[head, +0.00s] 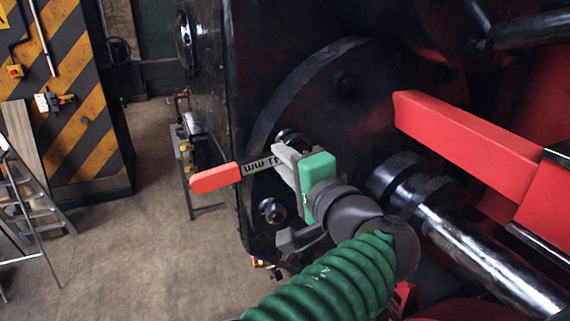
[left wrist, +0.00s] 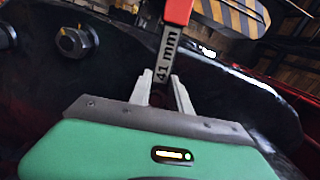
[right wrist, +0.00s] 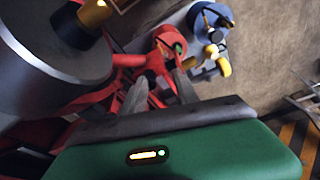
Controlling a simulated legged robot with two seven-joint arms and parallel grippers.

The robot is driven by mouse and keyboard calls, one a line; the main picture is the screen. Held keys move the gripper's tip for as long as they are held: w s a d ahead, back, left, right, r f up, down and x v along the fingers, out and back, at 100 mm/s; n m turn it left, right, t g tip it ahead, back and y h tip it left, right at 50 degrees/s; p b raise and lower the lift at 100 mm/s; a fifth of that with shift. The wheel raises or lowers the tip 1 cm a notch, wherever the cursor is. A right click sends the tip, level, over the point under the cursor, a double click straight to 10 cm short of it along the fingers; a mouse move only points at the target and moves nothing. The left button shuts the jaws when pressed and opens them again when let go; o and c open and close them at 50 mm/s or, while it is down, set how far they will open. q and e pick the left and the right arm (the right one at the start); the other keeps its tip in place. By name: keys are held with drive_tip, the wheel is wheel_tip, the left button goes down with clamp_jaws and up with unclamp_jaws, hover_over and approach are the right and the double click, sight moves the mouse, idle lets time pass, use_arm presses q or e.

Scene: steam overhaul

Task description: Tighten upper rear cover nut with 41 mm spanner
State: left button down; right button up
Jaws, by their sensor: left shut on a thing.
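The 41 mm spanner has a red handle (head: 215,178) and a grey shank (head: 262,165) marked "41 mm"; it also shows in the left wrist view (left wrist: 167,55). My left gripper (head: 284,163) is shut on the shank, with the handle pointing left. The spanner's working end is hidden by the gripper. A dark upper nut (head: 291,137) sits just above and behind the fingers. A lower nut (head: 272,210) is below the shank. A hex nut (left wrist: 77,41) shows left of the fingers in the left wrist view. My right gripper (right wrist: 160,82) is open, with nothing between its fingers.
A red beam (head: 465,145) and a shiny rod (head: 485,260) lie right of my left gripper. A stepladder (head: 30,195) and a striped panel (head: 85,110) stand at the left. The floor (head: 160,245) between is mostly clear. Red parts (right wrist: 135,60) lie beyond my right fingers.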

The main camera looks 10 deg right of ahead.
use_arm(q)
drive_tip(key=shift+r, duration=0.1)
drive_tip(key=shift+a, duration=0.1)
use_arm(e)
drive_tip(key=shift+s+f, duration=0.15)
drive_tip(key=shift+f, duration=0.05)
